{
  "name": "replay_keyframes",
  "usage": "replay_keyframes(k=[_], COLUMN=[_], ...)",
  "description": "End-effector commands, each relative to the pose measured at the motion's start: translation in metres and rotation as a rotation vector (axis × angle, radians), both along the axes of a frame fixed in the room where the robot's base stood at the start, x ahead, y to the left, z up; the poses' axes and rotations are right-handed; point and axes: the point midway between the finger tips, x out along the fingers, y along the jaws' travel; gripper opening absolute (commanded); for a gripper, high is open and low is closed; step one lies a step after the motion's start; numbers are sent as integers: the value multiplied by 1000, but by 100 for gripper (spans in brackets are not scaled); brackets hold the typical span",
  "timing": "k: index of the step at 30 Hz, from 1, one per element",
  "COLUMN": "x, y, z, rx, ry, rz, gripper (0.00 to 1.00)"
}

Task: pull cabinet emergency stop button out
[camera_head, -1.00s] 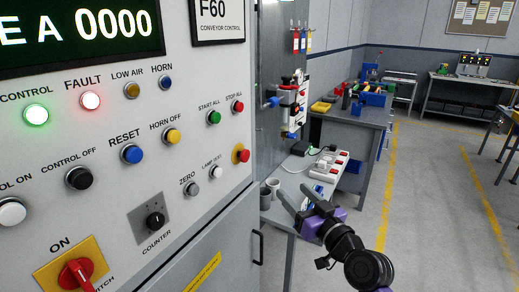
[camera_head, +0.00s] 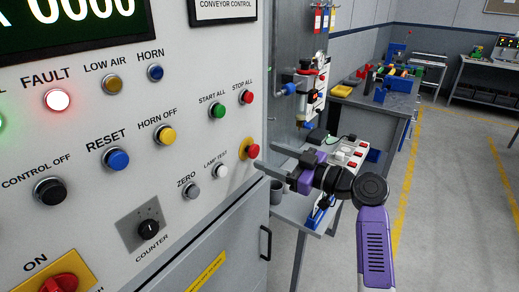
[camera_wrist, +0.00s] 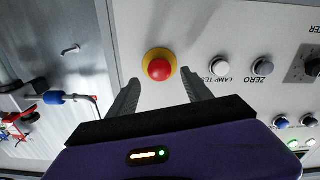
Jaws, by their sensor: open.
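The emergency stop button (camera_head: 252,150) is a red mushroom head on a yellow round base, at the right edge of the grey cabinet front (camera_head: 225,62). My gripper (camera_head: 264,157) is open, with its fingers pointing at the cabinet face close to the button. In the wrist view the emergency stop button (camera_wrist: 160,67) lies ahead of the gap between the two fingertips (camera_wrist: 161,82), roughly centred. Nothing is between the fingers. I cannot tell the exact distance from the fingertips to the button.
The white lamp test button (camera_head: 220,171) and grey zero button (camera_head: 192,191) sit close to the stop button. Start all (camera_head: 217,111) and stop all (camera_head: 247,97) are above it. A side table (camera_head: 297,207) with a power strip and cup stands behind my gripper.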

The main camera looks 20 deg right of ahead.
Motion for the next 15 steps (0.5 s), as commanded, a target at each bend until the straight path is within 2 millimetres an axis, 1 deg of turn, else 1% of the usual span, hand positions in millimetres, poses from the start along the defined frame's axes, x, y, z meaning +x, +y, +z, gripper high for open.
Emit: replay_keyframes(k=[1, 3, 6, 10, 15], x=[7, 15, 25, 32, 34], y=[5, 12, 17, 23, 24], z=[3, 2, 2, 0, 0], rx=[1, 1, 0, 1, -1], ry=[1, 2, 1, 3, 1], rz=[2, 1, -1, -1, -2], gripper=[58, 58, 58, 58, 58])
